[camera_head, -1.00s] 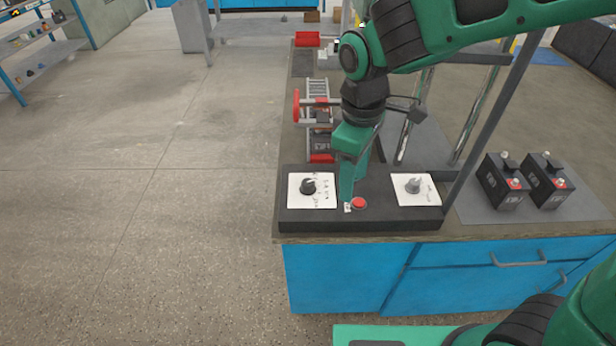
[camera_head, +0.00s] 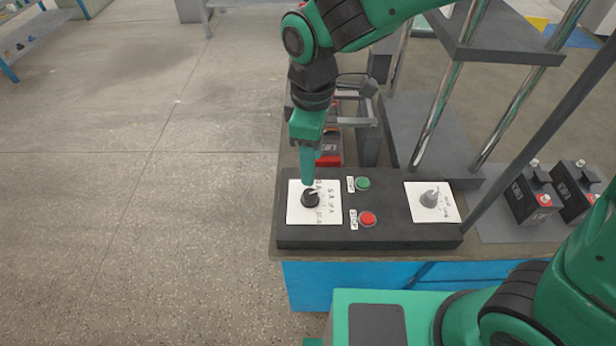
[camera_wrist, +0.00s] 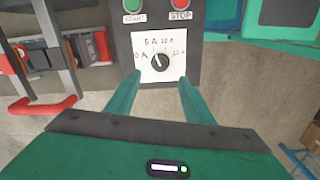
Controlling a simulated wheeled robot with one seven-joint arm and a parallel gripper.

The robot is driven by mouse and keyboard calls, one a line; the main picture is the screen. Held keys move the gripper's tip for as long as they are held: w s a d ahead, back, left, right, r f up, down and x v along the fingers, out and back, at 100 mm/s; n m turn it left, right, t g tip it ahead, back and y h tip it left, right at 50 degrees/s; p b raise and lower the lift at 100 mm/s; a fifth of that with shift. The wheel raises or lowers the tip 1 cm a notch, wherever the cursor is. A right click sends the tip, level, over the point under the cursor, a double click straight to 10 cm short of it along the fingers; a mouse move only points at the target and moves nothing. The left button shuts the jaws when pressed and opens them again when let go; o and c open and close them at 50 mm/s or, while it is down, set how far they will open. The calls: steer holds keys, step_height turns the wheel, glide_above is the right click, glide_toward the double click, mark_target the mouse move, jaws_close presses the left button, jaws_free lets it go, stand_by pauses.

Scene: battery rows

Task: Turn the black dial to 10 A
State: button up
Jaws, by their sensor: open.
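The black dial (camera_head: 310,198) sits on a white plate (camera_head: 332,212) at the left of the dark control panel (camera_head: 385,236). In the wrist view the dial (camera_wrist: 160,62) is ahead of my fingers, roughly centred between them.
A green START button (camera_head: 363,184) and a red STOP button (camera_head: 368,218) are right of the dial. A grey dial (camera_head: 429,200) is farther right on its own plate. Metal posts (camera_head: 440,115) rise behind the panel. Black batteries (camera_head: 530,195) stand at the right.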

mark_target(310, 193)
step_height(310, 193, down, 11)
steer(key=shift+a+r, duration=0.1)
steer(key=shift+r, duration=0.05)
stand_by(0.4)
steer(key=c, duration=1)
